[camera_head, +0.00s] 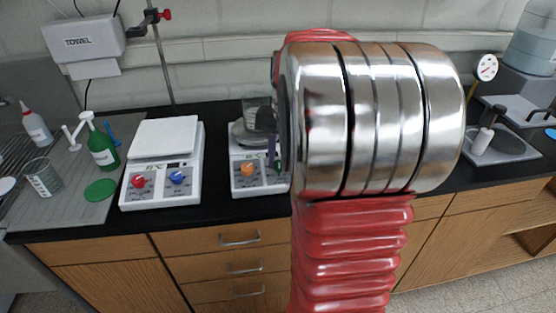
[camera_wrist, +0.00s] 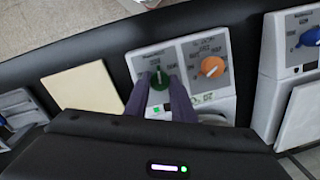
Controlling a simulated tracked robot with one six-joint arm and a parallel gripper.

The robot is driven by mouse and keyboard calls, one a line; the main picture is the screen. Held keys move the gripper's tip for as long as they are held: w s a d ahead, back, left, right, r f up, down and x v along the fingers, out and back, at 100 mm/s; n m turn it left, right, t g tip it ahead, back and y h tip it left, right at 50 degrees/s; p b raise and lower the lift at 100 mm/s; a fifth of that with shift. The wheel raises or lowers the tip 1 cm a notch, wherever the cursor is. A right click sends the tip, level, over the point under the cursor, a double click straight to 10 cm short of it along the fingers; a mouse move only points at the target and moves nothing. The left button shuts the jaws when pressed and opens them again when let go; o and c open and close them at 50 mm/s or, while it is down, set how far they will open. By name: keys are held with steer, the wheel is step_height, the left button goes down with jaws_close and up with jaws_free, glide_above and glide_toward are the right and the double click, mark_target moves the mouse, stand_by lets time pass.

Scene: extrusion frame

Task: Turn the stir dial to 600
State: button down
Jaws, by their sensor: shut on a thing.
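In the wrist view, a white hotplate panel carries a green dial (camera_wrist: 159,79) and an orange dial (camera_wrist: 212,67). My gripper (camera_wrist: 159,84) has its two dark fingers on either side of the green dial, shut on it. The printed scale around the green dial is too small and partly covered to read. In the head view, the orange dial (camera_head: 248,168) shows on the middle hotplate (camera_head: 262,188). My arm hides the right part of that panel, and only a sliver of green shows there.
A second hotplate (camera_head: 160,146) with a red dial (camera_head: 139,181) and a blue dial (camera_head: 178,177) stands to the left. A grey vessel (camera_head: 250,131) sits on the middle hotplate. A green bottle (camera_head: 103,150) stands further left. Drawers are below the black counter (camera_head: 222,206).

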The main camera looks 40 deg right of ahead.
steer(key=shift+w, duration=0.15)
steer(key=shift+r+n, duration=0.1)
steer(key=shift+n, duration=0.7)
steer(key=c, duration=1.5)
jaws_free()
steer(key=r, duration=1.3)
steer(key=shift+s+d+r, duration=0.15)
steer(key=shift+s+r, duration=0.15)
steer(key=shift+s, duration=0.05)
